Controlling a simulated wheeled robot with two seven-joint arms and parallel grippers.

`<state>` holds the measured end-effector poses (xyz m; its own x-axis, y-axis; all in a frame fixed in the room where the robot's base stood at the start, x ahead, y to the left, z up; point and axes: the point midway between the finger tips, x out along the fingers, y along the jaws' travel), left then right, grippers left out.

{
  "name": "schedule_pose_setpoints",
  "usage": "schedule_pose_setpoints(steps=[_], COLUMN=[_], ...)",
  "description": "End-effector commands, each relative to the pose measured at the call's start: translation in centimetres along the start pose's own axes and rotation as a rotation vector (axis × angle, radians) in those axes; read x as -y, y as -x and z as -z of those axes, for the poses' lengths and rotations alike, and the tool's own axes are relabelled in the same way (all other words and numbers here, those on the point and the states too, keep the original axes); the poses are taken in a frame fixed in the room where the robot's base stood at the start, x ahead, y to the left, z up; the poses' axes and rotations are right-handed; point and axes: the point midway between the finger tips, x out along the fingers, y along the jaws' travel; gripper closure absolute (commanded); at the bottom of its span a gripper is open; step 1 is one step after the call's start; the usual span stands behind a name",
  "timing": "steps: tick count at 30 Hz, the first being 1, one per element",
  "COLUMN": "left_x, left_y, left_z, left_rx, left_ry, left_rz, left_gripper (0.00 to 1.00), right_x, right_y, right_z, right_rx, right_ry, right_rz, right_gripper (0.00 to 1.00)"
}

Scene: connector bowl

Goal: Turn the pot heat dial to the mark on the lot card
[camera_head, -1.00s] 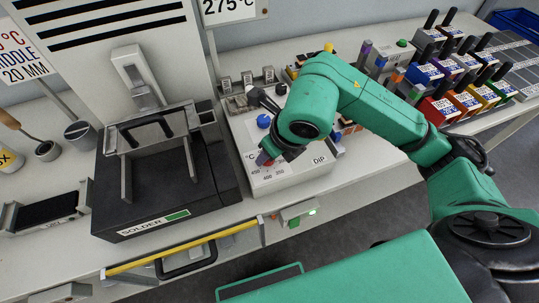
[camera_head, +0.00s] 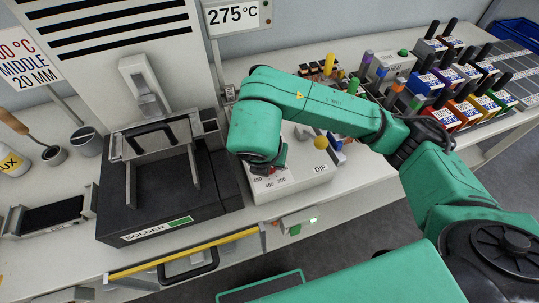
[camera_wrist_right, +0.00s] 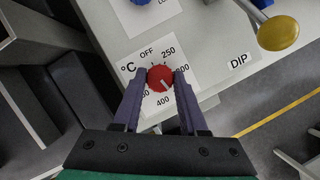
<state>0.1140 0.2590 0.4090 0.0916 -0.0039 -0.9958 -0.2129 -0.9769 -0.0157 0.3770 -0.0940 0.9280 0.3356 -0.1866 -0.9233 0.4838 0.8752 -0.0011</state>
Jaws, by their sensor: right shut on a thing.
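The red heat dial (camera_wrist_right: 160,78) sits on a white scale plate (camera_wrist_right: 128,51) in the right wrist view. My right gripper (camera_wrist_right: 159,76) is shut on it, one dark finger on each side. The dial's white pointer line faces the lower right in that view. OFF, 250 and 400 are readable; other numbers are partly covered by the fingers. In the head view my right wrist hides most of the dial. Another card (camera_head: 32,64) at the left reads MIDDLE, 20 MM. My left gripper is not in view.
A black solder unit (camera_head: 160,228) stands left of the dial. A yellow ball-topped lever (camera_wrist_right: 278,33) stands near the DIP label (camera_wrist_right: 239,61). Colored boxes with black handles (camera_head: 463,110) line the back right. A yellow rail (camera_head: 185,252) runs along the front edge.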

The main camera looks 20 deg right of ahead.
Motion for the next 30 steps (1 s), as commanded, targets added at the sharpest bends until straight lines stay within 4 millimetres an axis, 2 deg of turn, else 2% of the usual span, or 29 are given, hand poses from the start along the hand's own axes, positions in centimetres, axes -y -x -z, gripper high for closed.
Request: schedule_pose_setpoints(steps=[1,3,12,21,30], left_x=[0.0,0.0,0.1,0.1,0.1], left_y=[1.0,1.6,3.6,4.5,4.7], left_z=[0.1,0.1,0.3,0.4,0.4], left_rx=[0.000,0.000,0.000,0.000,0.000], left_ry=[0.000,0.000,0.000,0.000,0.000], left_rz=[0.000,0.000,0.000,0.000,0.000], left_gripper=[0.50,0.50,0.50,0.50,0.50], right_x=[-0.1,-0.1,-0.3,-0.4,-0.4], right_y=[0.6,0.6,0.4,0.2,0.1], right_z=[-0.4,-0.4,-0.3,-0.2,-0.2], right_rx=[0.004,0.003,0.003,0.000,0.000], right_ry=[-0.041,-0.102,-0.338,-0.481,-0.525], right_rz=[0.014,0.040,0.136,0.195,0.213], right_gripper=[1.00,1.00,1.00,1.00,1.00])
